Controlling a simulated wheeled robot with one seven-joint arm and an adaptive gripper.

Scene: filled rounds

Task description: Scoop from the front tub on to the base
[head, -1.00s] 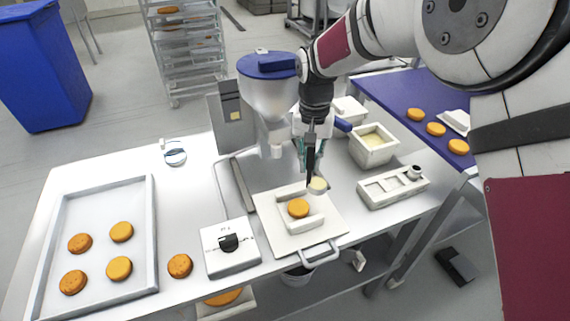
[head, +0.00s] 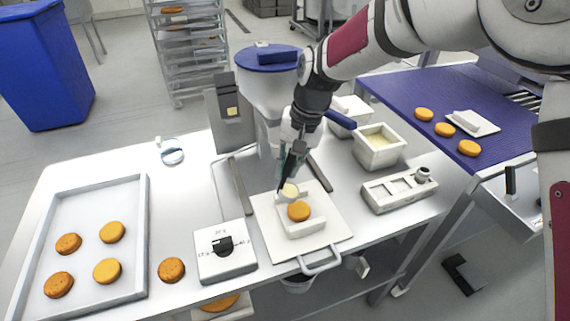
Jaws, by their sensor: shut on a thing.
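My gripper (head: 290,158) is shut on the dark handle of a scoop. The scoop's small cup (head: 290,191) holds pale yellow filling and is just behind and slightly left of the base, close to its top edge in the head view; I cannot tell its exact height. The base, an orange round (head: 299,211), lies in a white cradle on a white plate (head: 328,226) with a front handle. No filling shows on the base. The front tub (head: 378,160) is white, open and holds pale yellow filling. It stands right of my gripper.
A second tub (head: 350,108) stands behind the front tub. A hopper with a blue lid (head: 268,57) rises behind the plate. A dial box (head: 225,262) is left of the plate, a slotted white holder (head: 385,195) right. A tray (head: 92,203) with several rounds lies far left.

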